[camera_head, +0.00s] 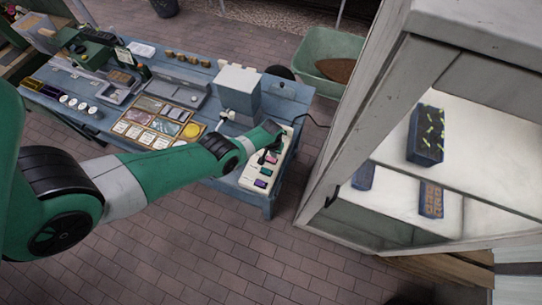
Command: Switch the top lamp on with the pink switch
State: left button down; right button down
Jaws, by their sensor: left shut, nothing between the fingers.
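A pale switch panel (249,178) lies at the right end of the blue table, with small coloured switches in a row. The one nearest the front edge looks purple-pink (260,184), and a redder one (266,172) sits just behind it. I cannot tell for sure which is the pink switch. My left gripper (264,158) is shut and empty. It is over the panel, behind these two switches, close to a greenish switch (271,159); contact is too small to tell. I cannot make out the top lamp. My right gripper is not in view.
A pale shelf cabinet (385,100) stands close on the right. A green tub (325,45) is behind. The brick floor in front is clear.

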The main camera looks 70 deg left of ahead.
aim_at(274, 160)
pick_arm(q)
notch_tip(274, 160, up, 4)
jog(key=p, duration=0.3)
dwell(0.5)
